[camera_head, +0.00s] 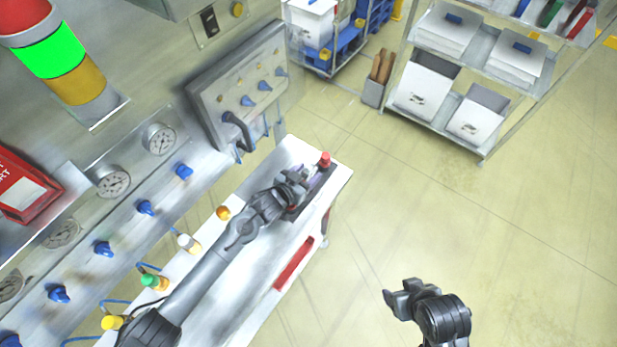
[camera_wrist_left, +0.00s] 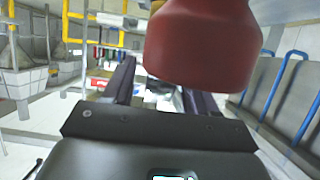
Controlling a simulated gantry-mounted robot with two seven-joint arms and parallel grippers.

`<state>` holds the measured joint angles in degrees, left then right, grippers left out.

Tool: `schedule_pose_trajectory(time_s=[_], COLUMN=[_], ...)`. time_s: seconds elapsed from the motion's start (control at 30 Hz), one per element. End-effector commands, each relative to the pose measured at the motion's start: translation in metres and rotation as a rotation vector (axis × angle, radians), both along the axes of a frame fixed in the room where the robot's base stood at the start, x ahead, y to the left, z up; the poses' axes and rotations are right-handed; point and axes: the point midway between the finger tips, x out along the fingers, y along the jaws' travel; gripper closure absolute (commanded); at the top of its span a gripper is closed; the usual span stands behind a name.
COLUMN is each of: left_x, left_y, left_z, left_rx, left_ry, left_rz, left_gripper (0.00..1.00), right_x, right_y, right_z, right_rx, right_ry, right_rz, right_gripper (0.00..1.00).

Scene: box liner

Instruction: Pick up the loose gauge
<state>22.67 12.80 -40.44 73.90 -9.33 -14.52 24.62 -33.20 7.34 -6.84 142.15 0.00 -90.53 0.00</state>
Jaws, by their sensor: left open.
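I cannot pick out the loose gauge for certain. In the head view my left gripper (camera_head: 297,180) is over a dark tray (camera_head: 321,180) at the far end of the white bench. It hides part of the tray. In the left wrist view the two dark fingers of my left gripper (camera_wrist_left: 160,85) stand apart. Small pale and dark shapes show between them, too unclear to name. A red cap (camera_wrist_left: 205,45) looms close to that camera and partly covers one finger. My right gripper (camera_head: 398,298) is over the floor, away from the bench; its jaw opening is unclear.
Round gauges (camera_head: 160,138) are mounted in the metal panel left of the bench. A red-capped item (camera_head: 325,159) stands at the tray's far end. Colour-capped bottles (camera_head: 153,283) line the bench's panel side. A shelf rack (camera_head: 487,75) stands at back right. The floor between is clear.

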Motion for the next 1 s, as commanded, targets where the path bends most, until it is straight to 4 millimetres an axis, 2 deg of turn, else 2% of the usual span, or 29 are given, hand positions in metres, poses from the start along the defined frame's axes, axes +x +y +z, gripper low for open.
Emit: schedule_pose_trajectory(time_s=[0.13,0.43,0.8,1.0], left_x=[0.0076,0.0090,0.0089,0.0093], left_y=[-0.0061,-0.0068,-0.0067,-0.0068], left_z=[-0.0041,-0.0054,-0.0053,-0.0042], left_rx=[-0.001,0.000,0.000,-0.001], left_ry=[-0.001,0.000,0.000,-0.002], left_rz=[-0.001,0.000,0.000,0.000], left_gripper=[0.43,0.43,0.99,1.00], right_x=[-0.0001,0.0000,-0.0001,-0.0002], right_y=[0.0004,0.0023,0.0030,0.0028], right_z=[-0.0014,-0.0013,-0.0014,-0.0014], right_rx=[0.001,0.009,0.012,0.010], right_ry=[0.001,0.001,0.002,0.002], right_rz=[-0.002,-0.005,-0.007,-0.006], right_gripper=[0.34,0.34,0.34,0.34])
